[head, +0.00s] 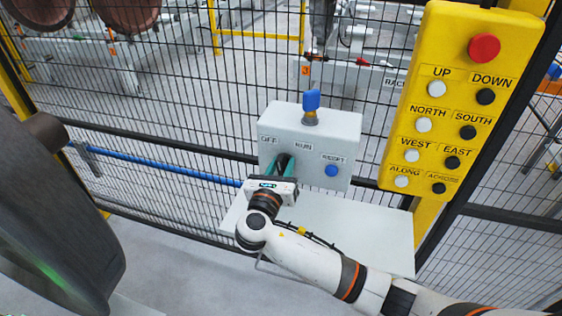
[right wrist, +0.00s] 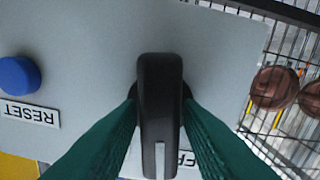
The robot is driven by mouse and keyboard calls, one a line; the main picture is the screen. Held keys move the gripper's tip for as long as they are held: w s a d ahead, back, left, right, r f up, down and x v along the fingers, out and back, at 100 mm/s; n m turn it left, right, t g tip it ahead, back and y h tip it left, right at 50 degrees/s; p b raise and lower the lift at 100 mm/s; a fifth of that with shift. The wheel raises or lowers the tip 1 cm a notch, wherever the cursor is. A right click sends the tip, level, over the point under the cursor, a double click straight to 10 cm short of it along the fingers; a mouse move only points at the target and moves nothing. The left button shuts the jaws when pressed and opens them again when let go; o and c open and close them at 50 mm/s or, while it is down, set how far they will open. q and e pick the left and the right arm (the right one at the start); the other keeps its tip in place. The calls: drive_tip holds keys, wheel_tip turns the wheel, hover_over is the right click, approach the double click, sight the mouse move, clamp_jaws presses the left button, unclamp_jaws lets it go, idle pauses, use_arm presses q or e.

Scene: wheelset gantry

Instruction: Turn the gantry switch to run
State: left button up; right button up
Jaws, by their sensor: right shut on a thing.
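The grey switch box (head: 340,140) hangs at the mesh fence, with labels OFF, RUN and RESET on its face. Its black switch knob (right wrist: 160,75) is mostly hidden by my gripper in the head view. In the right wrist view, which is upside down, the knob's white line points straight down, beside a partly covered label showing an F. My right gripper (head: 283,165) is shut on the knob, with green fingers (right wrist: 160,112) on both sides. The RUN label (head: 303,147) is up and right of the gripper. My left gripper is out of view.
A blue reset button (head: 331,171) is right of the knob. A blue piece (head: 311,101) stands on top of the box. A yellow pendant (head: 450,100) with a red button hangs at right. A pale shelf (head: 365,232) lies below; mesh fence is behind.

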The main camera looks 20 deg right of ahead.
drive_tip(key=shift+s+m, duration=0.1)
drive_tip(key=shift+m, duration=0.8)
drive_tip(key=m, duration=0.2)
drive_tip(key=shift+d+f+m, duration=0.1)
drive_tip(key=shift+f+m, duration=0.05)
drive_tip(key=shift+m, duration=0.25)
drive_tip(key=m, duration=0.2)
drive_tip(key=shift+m, duration=0.3)
drive_tip(key=shift+s+d+m+b, duration=0.1)
drive_tip(key=shift+m+b, duration=0.85)
drive_tip(key=shift+m, duration=0.85)
drive_tip(key=o, duration=0.7)
